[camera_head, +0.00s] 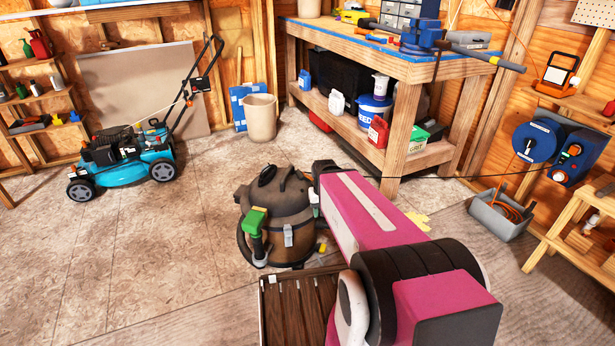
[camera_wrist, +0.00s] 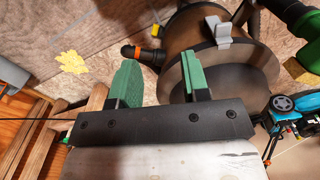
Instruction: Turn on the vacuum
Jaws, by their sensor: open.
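The vacuum (camera_head: 282,208) is a dark brown canister with a darker lid, standing on the floor at the centre of the head view. A green-handled piece (camera_head: 256,222) hangs on its left side and a grey latch (camera_head: 288,236) is on its front. The vacuum's round body (camera_wrist: 235,72) fills the upper right of the wrist view, with a hose end banded in orange (camera_wrist: 133,52) beside it. My gripper (camera_wrist: 161,84) has green fingers, wide apart and empty, and overlaps the vacuum's near edge in that view. In the head view my pink arm hides most of it. I cannot make out a power switch.
A slatted wooden piece (camera_head: 300,308) lies in front of the vacuum. A workbench (camera_head: 400,110) stands behind, a blue mower (camera_head: 125,160) at left and a grey bin (camera_head: 497,216) at right. Yellow gloves (camera_wrist: 73,62) lie on the floor. The left floor is clear.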

